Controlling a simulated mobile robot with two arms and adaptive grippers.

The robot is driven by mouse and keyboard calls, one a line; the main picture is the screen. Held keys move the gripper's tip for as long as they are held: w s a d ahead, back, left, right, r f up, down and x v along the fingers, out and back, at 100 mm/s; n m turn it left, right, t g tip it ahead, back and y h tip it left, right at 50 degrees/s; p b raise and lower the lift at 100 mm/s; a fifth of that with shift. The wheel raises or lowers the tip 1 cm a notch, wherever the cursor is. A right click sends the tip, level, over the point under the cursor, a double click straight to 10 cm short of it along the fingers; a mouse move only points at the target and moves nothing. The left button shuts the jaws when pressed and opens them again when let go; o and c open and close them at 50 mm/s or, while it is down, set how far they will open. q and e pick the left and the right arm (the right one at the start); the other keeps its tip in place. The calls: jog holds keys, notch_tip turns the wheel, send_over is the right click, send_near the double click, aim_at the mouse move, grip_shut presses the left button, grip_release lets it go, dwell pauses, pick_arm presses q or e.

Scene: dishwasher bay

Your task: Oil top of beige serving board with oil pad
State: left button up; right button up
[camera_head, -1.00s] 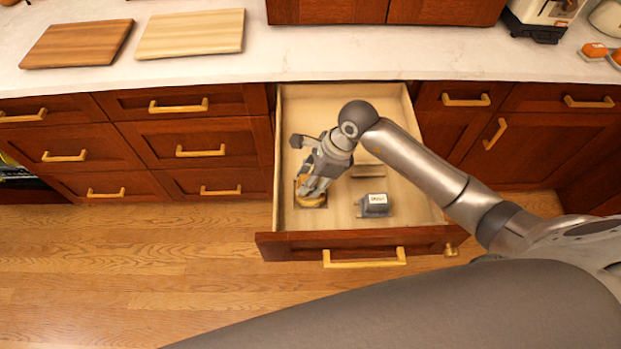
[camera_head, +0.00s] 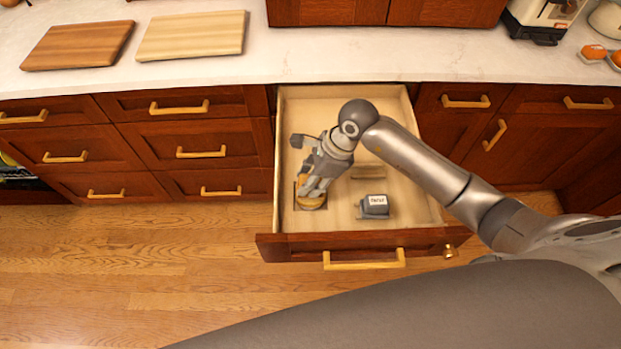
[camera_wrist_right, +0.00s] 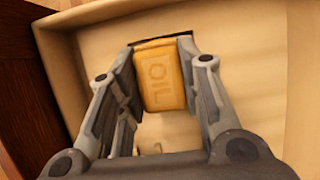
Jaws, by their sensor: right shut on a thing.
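The beige serving board (camera_head: 191,35) lies flat on the counter at the upper left. The oil pad (camera_wrist_right: 160,77) is a yellow block marked OIL; it also shows in the head view (camera_head: 311,203) inside the open drawer at its front left. My right gripper (camera_head: 314,192) reaches down into the drawer and is shut on the oil pad. In the right wrist view, the fingers of the gripper (camera_wrist_right: 163,80) stand on both sides of the pad. A dark edge shows behind the pad. My left gripper is not in view.
A brown board (camera_head: 77,45) lies left of the beige one. The open drawer (camera_head: 360,240) also holds a grey labelled block (camera_head: 374,206) and a small brownish item (camera_head: 368,172). A toaster (camera_head: 541,15) stands at the right. The counter between is clear.

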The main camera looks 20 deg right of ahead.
jog(key=shift+r+p, duration=1.6)
jog(key=shift+r, duration=1.45)
